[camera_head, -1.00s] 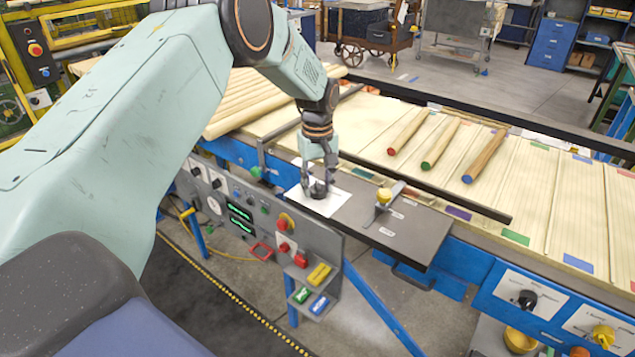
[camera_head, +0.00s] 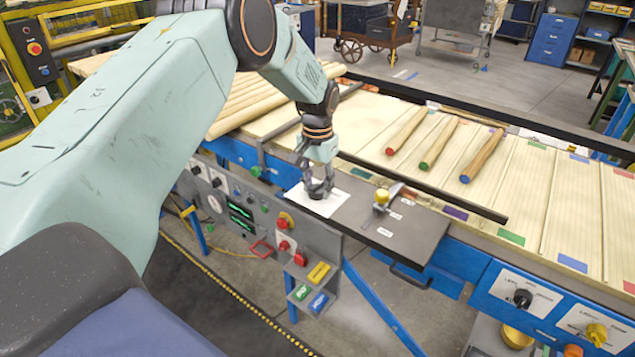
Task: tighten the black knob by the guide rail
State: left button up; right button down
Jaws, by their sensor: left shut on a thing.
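My left gripper (camera_head: 317,188) points down, shut on a black knob (camera_head: 316,195). The knob stands on a white sheet or plate (camera_head: 325,208) at the left part of a dark grey panel. The fingers hide much of the knob. The dark guide rail (camera_head: 430,189) runs just behind the panel, to the right of the gripper. My right gripper is not in view.
A yellow knob (camera_head: 382,196) on a metal bracket stands right of my gripper. Red-, green- and blue-ended rods (camera_head: 440,145) lie on the wooden bed behind. A control box (camera_head: 245,215) with buttons is in front. Another black knob (camera_head: 522,298) is at lower right.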

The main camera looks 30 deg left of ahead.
aim_at(317, 185)
pick_arm(q)
jog(key=m, duration=0.4)
jog(key=shift+r+m, duration=0.1)
jog(key=shift+m, duration=1.6)
jog(key=shift+w+m, duration=0.1)
jog(key=shift+m, duration=0.2)
jog(key=o, duration=1.2)
jog(key=shift+c, duration=0.2)
jog(key=shift+r, duration=0.15)
notch_tip(317, 185, up, 12)
